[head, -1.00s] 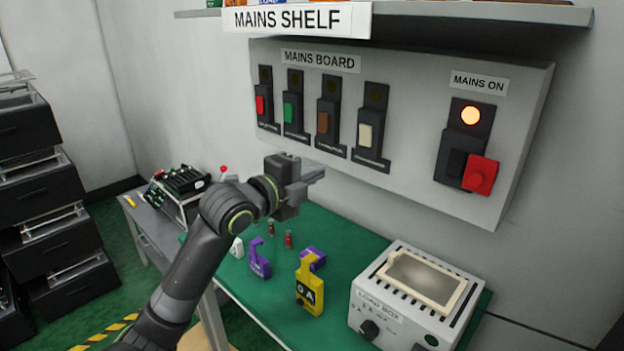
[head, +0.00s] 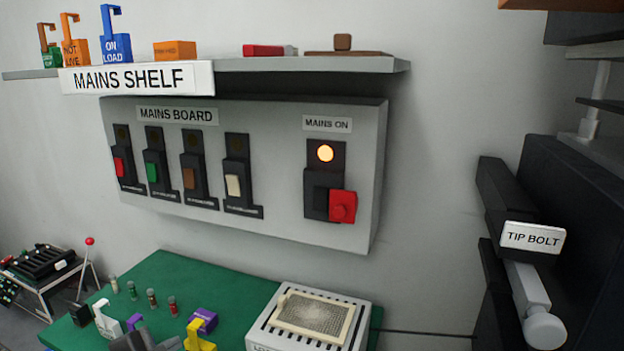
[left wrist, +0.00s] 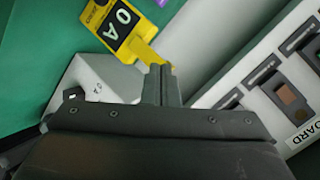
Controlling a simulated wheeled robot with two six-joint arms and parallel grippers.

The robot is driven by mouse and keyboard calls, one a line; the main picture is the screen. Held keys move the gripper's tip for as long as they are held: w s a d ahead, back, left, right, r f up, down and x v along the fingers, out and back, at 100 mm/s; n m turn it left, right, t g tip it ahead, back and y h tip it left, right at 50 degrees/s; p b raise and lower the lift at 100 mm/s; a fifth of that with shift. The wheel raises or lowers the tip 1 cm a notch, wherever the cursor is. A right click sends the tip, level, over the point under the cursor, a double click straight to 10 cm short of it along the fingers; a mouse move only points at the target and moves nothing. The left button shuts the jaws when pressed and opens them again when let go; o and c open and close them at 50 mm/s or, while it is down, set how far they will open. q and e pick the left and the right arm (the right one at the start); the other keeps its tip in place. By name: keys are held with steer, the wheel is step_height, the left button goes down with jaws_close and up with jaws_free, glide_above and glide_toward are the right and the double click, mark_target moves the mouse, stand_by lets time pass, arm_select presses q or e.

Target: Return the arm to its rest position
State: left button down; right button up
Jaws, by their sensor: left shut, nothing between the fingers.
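My left gripper (head: 168,344) shows only in part at the bottom edge of the head view, low over the green bench. In the left wrist view its fingers (left wrist: 162,85) are together with nothing between them. A yellow padlock-like tag (head: 198,337) is just right of the gripper in the head view. The same yellow tag, lettered "0 A", lies beyond the fingertips in the left wrist view (left wrist: 125,28); I cannot tell whether they touch. Most of my left arm is below the head view. My right gripper is out of view.
The mains board (head: 240,215) hangs on the wall, its lamp lit beside a red switch (head: 343,207). The mains shelf (head: 310,65) is above it. The load box (head: 310,318) stands on the green bench (head: 170,275). A tip bolt fixture (head: 532,237) is at right.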

arm_select(q)
steer(key=s+a+f+n+g+y, duration=0.1)
steer(key=s+f+n+g, duration=0.2)
steer(key=s+f+n, duration=0.5)
steer(key=s+a+f+n+g+y, duration=0.1)
steer(key=s+f+g+y, duration=0.2)
steer(key=s, duration=0.8)
steer(key=s+a+f+n+g, duration=0.2)
steer(key=s+f+n, duration=0.35)
steer(key=s, duration=0.45)
step_height(320, 180, down, 28)
steer(key=a+g, duration=0.1)
steer(key=g, duration=0.1)
steer(key=s+d+f+g, duration=0.1)
steer(key=s+f, duration=1.2)
steer(key=s, duration=0.2)
steer(key=shift+f+h, duration=0.25)
steer(key=shift+h, duration=0.15)
